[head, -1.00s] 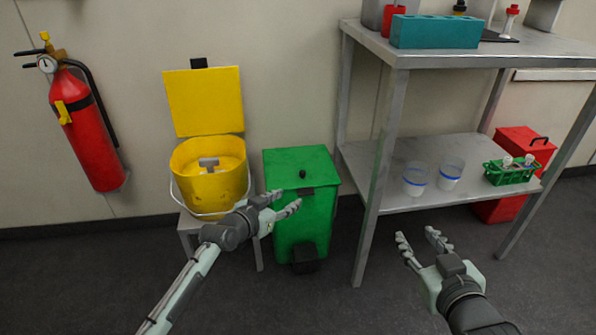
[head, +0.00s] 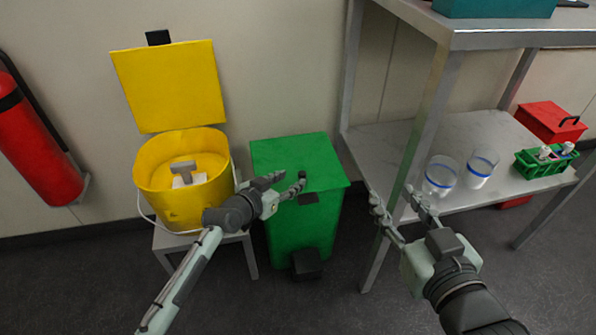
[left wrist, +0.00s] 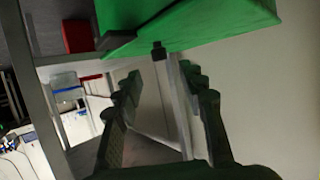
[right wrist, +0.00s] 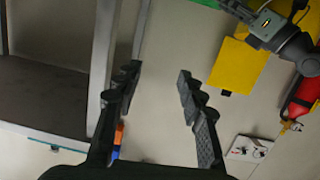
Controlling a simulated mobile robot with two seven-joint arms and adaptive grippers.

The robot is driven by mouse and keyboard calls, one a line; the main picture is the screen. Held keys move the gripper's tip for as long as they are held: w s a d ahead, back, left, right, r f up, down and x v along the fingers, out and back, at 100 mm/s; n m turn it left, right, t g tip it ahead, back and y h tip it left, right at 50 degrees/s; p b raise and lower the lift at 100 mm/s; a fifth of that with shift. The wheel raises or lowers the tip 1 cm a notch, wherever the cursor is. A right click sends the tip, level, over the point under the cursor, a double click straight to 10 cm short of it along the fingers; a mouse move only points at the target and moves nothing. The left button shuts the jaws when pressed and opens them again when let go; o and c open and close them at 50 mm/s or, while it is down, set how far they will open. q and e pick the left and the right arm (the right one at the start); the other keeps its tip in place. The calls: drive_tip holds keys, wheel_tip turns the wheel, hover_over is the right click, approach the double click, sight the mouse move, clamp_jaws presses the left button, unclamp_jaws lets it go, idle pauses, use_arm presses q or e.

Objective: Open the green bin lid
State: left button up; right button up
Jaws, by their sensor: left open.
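The green bin (head: 295,231) stands on the floor with its flat green lid (head: 285,153) shut. My right gripper (head: 394,198) is open and empty, right of the bin by the metal shelf.
A yellow bucket (head: 165,208) with its lid raised stands on a stool left of the bin. A metal shelf (head: 440,80) stands to the right, holding clear cups (head: 440,177) and a green rack (head: 545,165). A red extinguisher (head: 38,150) hangs on the left wall.

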sight(301, 173)
use_arm(q)
drive_tip(key=b+x, duration=0.1)
drive_tip(key=x, duration=0.4)
drive_tip(key=shift+w+f, duration=0.15)
drive_tip(key=shift+w, duration=0.05)
drive_tip(key=shift+w+d, duration=0.15)
drive_tip(key=shift+w, duration=0.1)
use_arm(e)
drive_tip(key=a+r+t+y, duration=0.2)
drive_tip(key=a+r+t, duration=0.1)
drive_tip(key=r, duration=0.4)
drive_tip(key=shift+s+t, duration=0.2)
drive_tip(key=shift+t, duration=0.1)
use_arm(q)
drive_tip(key=shift+c, duration=0.4)
use_arm(e)
drive_tip(key=shift+a, duration=0.1)
use_arm(q)
clamp_jaws()
